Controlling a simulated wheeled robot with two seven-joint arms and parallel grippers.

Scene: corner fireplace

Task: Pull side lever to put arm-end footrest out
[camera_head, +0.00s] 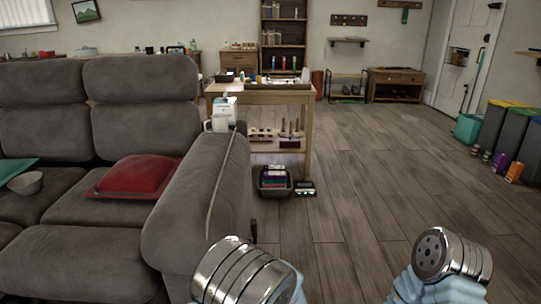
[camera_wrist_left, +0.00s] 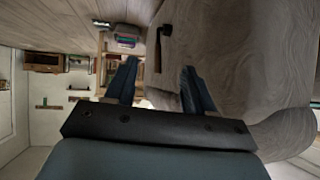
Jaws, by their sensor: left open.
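The grey sofa (camera_head: 190,215) stands at the left of the head view. A small dark lever (camera_head: 254,231) shows low on the outer side of its near arm. In the left wrist view, which looks upside down, the dark lever (camera_wrist_left: 164,42) sticks out from the grey sofa side (camera_wrist_left: 225,50). My left gripper (camera_wrist_left: 160,67) is open, its two blue-grey fingers apart, with the lever ahead of the gap and nothing between them. The footrest front (camera_head: 95,262) at the arm-end seat looks folded in. My right gripper is in neither view; only my right arm shows.
A red cushion (camera_head: 140,175) lies on the arm-end seat. A dark crate (camera_head: 274,183) sits on the floor beyond the arm, by a wooden table (camera_head: 270,96).

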